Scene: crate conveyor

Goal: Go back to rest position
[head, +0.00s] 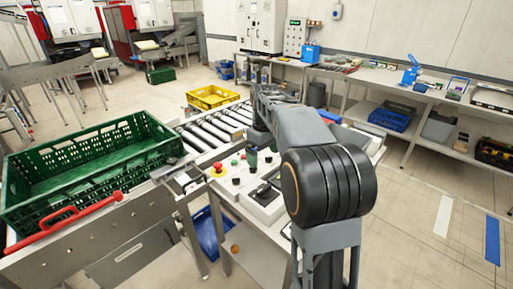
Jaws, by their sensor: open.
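My arm rises at the right of centre in the head view and reaches out over the control panel. My gripper (251,157) hangs at its far end, above the panel, small, dark and partly hidden by my own arm. It is open, and I see nothing held in it. The panel (264,204) is a light box with a red emergency button on a yellow base, other small buttons and dark parts. Whether the gripper touches the panel cannot be told.
An empty-looking green crate (95,165) sits on the left of the conveyor, with a red bar (70,217) before it. Rollers (215,126) run behind the panel. A yellow crate (212,97) stands beyond. A workbench (400,88) lines the back wall. Floor at right is open.

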